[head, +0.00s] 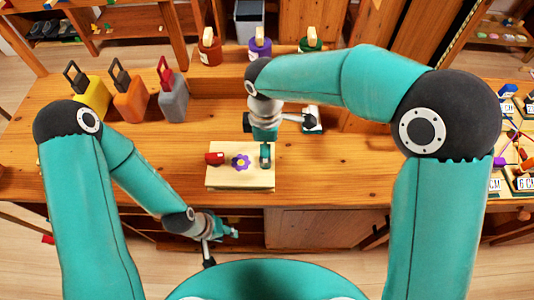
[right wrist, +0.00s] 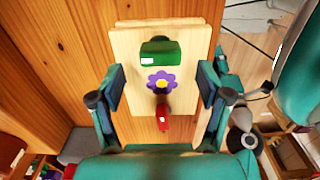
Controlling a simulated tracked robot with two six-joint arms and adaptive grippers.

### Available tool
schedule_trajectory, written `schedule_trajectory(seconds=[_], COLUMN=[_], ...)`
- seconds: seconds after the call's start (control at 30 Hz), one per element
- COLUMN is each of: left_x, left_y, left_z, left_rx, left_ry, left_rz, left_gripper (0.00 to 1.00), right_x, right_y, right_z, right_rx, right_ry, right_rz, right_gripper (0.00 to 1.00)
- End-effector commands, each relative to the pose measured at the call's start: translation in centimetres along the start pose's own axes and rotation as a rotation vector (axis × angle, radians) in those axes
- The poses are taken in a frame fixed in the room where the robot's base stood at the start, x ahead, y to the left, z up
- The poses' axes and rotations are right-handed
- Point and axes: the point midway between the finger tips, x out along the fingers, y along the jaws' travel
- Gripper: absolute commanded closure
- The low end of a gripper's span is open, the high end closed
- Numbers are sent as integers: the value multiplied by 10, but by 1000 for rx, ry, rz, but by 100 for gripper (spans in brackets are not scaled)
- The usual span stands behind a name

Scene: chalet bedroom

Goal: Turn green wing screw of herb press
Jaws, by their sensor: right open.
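The herb press (head: 225,180) is a pale wooden board on the table's front edge. It carries a red wing screw (head: 215,158) on the left, a purple flower (head: 241,161) in the middle and the green wing screw (head: 265,155) on the right. In the right wrist view the green wing screw (right wrist: 160,52) lies beyond the flower, with the red one nearer. My right gripper (right wrist: 160,75) is open and empty above the press, its fingers spread either side of the board. My left gripper (head: 222,243) is low in front of the table, its fingers apart and empty.
Yellow (head: 93,97), orange (head: 130,103) and grey (head: 172,100) handled containers stand on the table's left. Brown (head: 209,50), purple (head: 260,47) and green (head: 311,44) pots stand on the back shelf. The table left of the press is clear.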

Motion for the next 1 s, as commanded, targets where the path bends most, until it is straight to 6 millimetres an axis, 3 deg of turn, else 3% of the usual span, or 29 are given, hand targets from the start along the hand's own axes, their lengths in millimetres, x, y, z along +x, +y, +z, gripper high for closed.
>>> schedule_trajectory(seconds=[0.1, 0.3, 0.67, 1.0], left_x=[-2, -3, -3, -3], left_y=[1, 1, 1, 1], left_z=[0, 0, 0, 0], left_rx=[0, 0, 0, 0], left_ry=[0, 0, 0, 0], left_rz=[0, 0, 0, 0], left_gripper=[60, 60, 60, 60], right_x=[21, 40, 44, 43], right_y=[-1, 0, 0, 0], right_z=[0, 0, -1, -1], right_rx=[0, -1, -1, -1], right_ry=[-2, -1, 1, 1], right_rz=[-3, -1, 1, 1], right_gripper=[23, 23, 23, 80])
